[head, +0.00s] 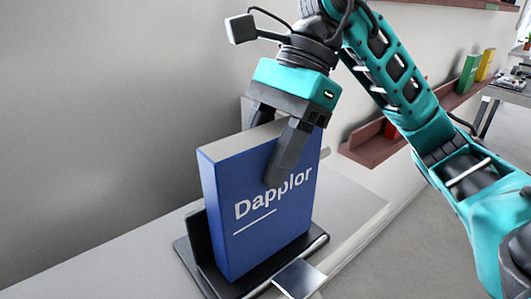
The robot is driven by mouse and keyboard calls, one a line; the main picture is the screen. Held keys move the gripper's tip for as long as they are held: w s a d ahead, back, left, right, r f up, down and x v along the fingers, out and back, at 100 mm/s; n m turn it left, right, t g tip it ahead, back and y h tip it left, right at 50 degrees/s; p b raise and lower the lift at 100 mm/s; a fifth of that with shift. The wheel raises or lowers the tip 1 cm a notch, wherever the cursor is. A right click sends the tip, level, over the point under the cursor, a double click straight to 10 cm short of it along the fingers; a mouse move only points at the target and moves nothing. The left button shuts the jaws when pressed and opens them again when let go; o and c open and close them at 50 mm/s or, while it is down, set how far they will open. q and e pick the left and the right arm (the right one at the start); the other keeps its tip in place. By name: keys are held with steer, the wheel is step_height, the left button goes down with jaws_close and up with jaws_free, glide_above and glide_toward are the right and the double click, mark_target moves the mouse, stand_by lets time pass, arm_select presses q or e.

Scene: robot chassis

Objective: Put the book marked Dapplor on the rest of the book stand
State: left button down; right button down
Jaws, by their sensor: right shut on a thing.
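The blue book marked Dapplor (255,215) stands nearly upright, its white lettering facing me. My right gripper (271,142) reaches down from above and is shut on the book's upper part, with one finger across the front cover and the other largely hidden behind. The black book stand (192,248) is under and around the book's lower end, its upright plate beside the book's left side. The book's lower edge is at the stand's base; I cannot tell whether it touches. My left gripper is not in view.
The stand is on a pale grey counter (345,207) along a grey wall. A flat shiny piece (300,278) lies at the stand's front right. A reddish-brown wall shelf (365,147) at the right holds green (468,73) and yellow (485,65) books. My right arm crosses the right side.

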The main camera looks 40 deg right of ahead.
steer(key=shift+f, duration=0.15)
steer(key=c, duration=0.5)
jaws_free()
steer(key=shift+d+r, duration=0.1)
steer(key=shift+r, duration=0.35)
steer(key=p+v, duration=0.3)
steer(key=v, duration=0.8)
steer(key=shift+d+r, duration=0.1)
steer(key=shift+r, duration=0.15)
